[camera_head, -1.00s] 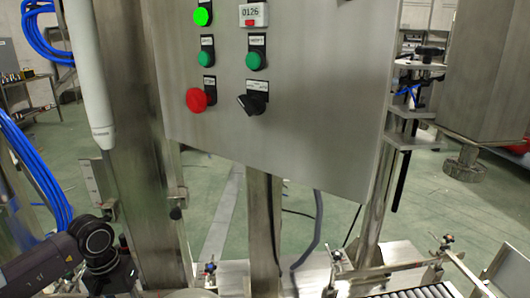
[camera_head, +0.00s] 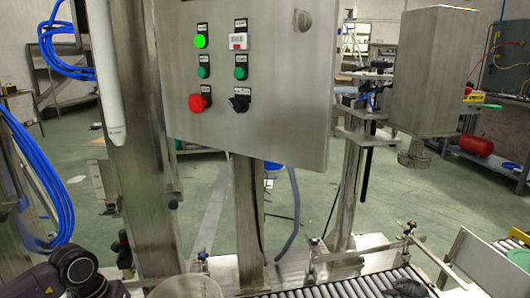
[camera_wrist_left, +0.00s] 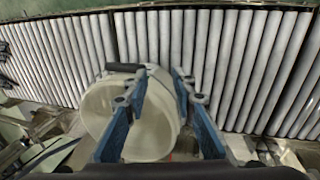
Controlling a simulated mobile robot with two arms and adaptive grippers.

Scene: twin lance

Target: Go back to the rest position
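My left gripper (camera_wrist_left: 160,82) shows two blue fingers standing apart in the left wrist view, with a clear gap between them. It is open and nothing is seen clamped in it. Below and behind the fingers is a pale round pail (camera_wrist_left: 98,105) with a dark handle grip (camera_wrist_left: 125,67). The pail's pale rim also shows at the bottom edge of the head view (camera_head: 188,289). My left arm is at the lower left of the head view; its gripper is out of that picture.
A roller conveyor (camera_head: 345,288) runs along the bottom. A steel control panel (camera_head: 270,120) with lit green and red buttons stands ahead on posts. Blue hoses (camera_head: 50,190) hang at the left. A steel box (camera_head: 432,75) is at the right. Green floor lies open behind.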

